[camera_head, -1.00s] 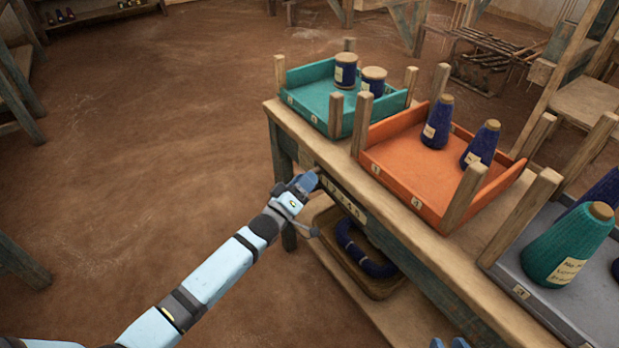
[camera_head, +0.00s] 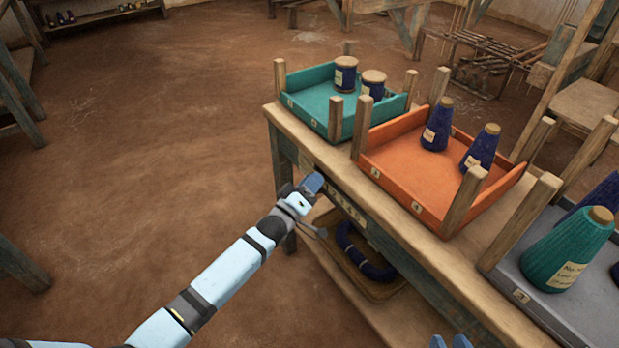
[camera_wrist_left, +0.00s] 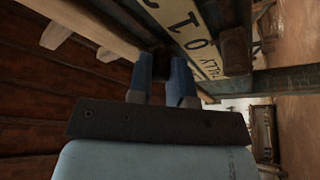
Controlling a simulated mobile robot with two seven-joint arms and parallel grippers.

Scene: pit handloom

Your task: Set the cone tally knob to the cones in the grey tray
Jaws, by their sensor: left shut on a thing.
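My left gripper (camera_head: 314,184) is at the front edge of the wooden bench. In the left wrist view its two blue fingers (camera_wrist_left: 163,85) are shut on a small dark knob (camera_wrist_left: 161,66), under a pale number plate (camera_wrist_left: 208,45) with TALLY lettering. The knob's setting cannot be read. The plate (camera_head: 347,208) also shows in the head view, partly hidden by my gripper. The grey tray (camera_head: 514,272) is at the right, with a large teal cone (camera_head: 568,250) and dark blue yarn behind it; the frame edge cuts it off. My right gripper (camera_head: 451,342) shows only blue fingertips, apart and empty.
An orange tray (camera_head: 405,188) holds two blue cones, and a teal tray (camera_head: 312,100) holds two blue spools. Wooden posts stand at the tray corners. A lower tray (camera_head: 375,287) under the bench holds a dark blue coil.

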